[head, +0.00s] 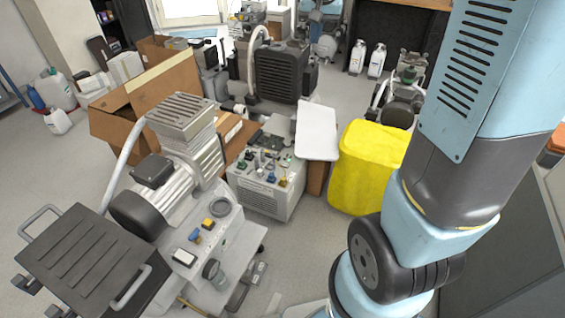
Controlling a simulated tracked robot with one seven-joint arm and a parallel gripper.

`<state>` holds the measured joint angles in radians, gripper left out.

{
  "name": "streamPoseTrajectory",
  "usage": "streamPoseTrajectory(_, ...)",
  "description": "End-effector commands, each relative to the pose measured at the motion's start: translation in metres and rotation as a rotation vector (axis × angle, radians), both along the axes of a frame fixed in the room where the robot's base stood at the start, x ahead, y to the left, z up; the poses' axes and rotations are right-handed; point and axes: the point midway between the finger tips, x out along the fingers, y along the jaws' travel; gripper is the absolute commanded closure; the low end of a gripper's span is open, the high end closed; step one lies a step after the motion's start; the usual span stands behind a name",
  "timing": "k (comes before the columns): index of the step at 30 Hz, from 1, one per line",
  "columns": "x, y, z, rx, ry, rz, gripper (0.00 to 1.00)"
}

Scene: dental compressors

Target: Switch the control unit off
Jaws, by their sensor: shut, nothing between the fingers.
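A grey box-shaped unit (262,196) stands on the floor near the middle of the head view, with several coloured knobs or fittings on its top. It looks like a control unit, but I cannot read its labels. To its left, a pale panel (225,240) below a silver motor carries a blue switch (195,237), a yellow switch (208,223) and a small white display (185,258). I cannot tell which of these is the control unit, nor any switch's position. My blue and dark grey arm rises at the right and leaves the top of the picture. My gripper is out of view.
A silver compressor (165,190) and a dark ribbed plate with handles (85,260) fill the lower left. An open cardboard box (165,80) stands behind. A yellow bin (365,170) and a white board (317,130) stand right of the grey unit.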

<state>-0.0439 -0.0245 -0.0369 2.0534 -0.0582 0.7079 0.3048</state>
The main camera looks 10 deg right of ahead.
Motion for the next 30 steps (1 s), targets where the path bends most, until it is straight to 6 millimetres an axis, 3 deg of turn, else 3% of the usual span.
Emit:
streamPoseTrajectory(17,0.126,0.003,-0.089,0.015,0.035,-0.101,1.00)
streamPoseTrajectory(30,0.204,0.008,-0.184,0.019,0.056,-0.171,1.00)
